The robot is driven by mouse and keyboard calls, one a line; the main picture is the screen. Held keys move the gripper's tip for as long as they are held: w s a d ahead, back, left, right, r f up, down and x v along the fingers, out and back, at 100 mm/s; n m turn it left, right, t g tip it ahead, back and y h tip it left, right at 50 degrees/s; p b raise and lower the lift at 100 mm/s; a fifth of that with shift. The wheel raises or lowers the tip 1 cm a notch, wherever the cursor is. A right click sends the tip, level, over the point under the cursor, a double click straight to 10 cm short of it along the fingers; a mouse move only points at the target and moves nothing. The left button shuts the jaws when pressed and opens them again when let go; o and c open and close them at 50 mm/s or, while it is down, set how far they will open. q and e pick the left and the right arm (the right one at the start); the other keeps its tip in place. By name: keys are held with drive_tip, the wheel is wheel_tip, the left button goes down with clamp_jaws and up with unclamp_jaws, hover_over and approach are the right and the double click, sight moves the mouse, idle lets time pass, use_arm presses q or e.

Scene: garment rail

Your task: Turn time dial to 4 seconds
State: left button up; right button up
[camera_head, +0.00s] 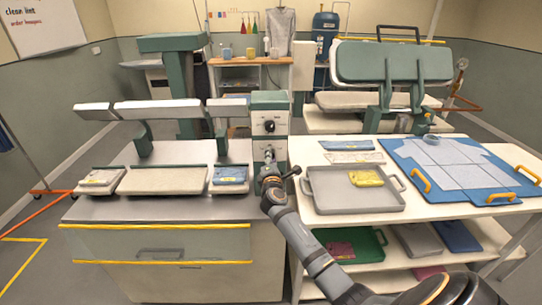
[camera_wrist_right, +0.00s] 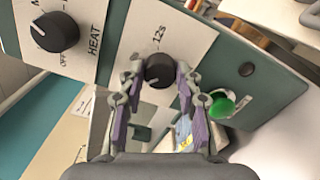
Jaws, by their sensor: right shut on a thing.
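The time dial (camera_wrist_right: 159,71) is a black knob on the white face of the press's control box. In the wrist view it sits between the fingertips of my right gripper (camera_wrist_right: 158,78), which is shut on it. A "12s" label shows just above the dial; its other marks are hidden, and I cannot tell which setting it points at. In the head view my right gripper (camera_head: 267,170) reaches the lower part of the control box (camera_head: 270,103) and hides the time dial. My left gripper is not in view.
The black HEAT dial (camera_wrist_right: 55,33) is at upper left in the wrist view, and a green button (camera_wrist_right: 222,107) is close to the right finger. In the head view, press pads (camera_head: 162,181) stand left of my arm and a grey tray (camera_head: 350,198) stands right.

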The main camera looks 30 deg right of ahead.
drive_tip(key=shift+f+n, duration=0.1)
drive_tip(key=shift+n, duration=0.5)
drive_tip(key=shift+n+p, duration=0.3)
drive_tip(key=shift+p, duration=0.05)
drive_tip(key=o, duration=1.2)
drive_tip(key=shift+c, duration=0.2)
drive_tip(key=v, duration=1.2)
drive_tip(key=shift+s, duration=0.1)
